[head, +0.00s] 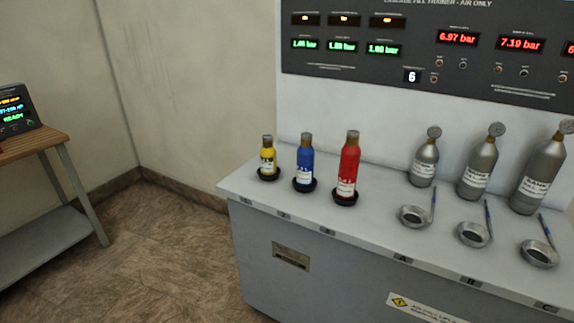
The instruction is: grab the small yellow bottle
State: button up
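The small yellow bottle (267,157) stands upright in a dark round holder (268,175) at the left end of the grey bench top. It has a white label and a brownish neck with a grey cap. It is the shortest of the three coloured bottles. My gripper is not in view.
A blue bottle (305,159) and a taller red bottle (348,168) stand to its right in dark holders. Grey cylinders (425,160) and metal cradles (416,215) fill the bench's (375,225) right side. A display panel (430,50) rises behind. A wooden-topped table (35,144) stands far left, with open floor (165,245) between.

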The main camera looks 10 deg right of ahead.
aim_at(268, 152)
jog(key=i+l+u, duration=0.15)
jog(key=i+j+z, duration=0.15)
jog(key=i+j, duration=0.55)
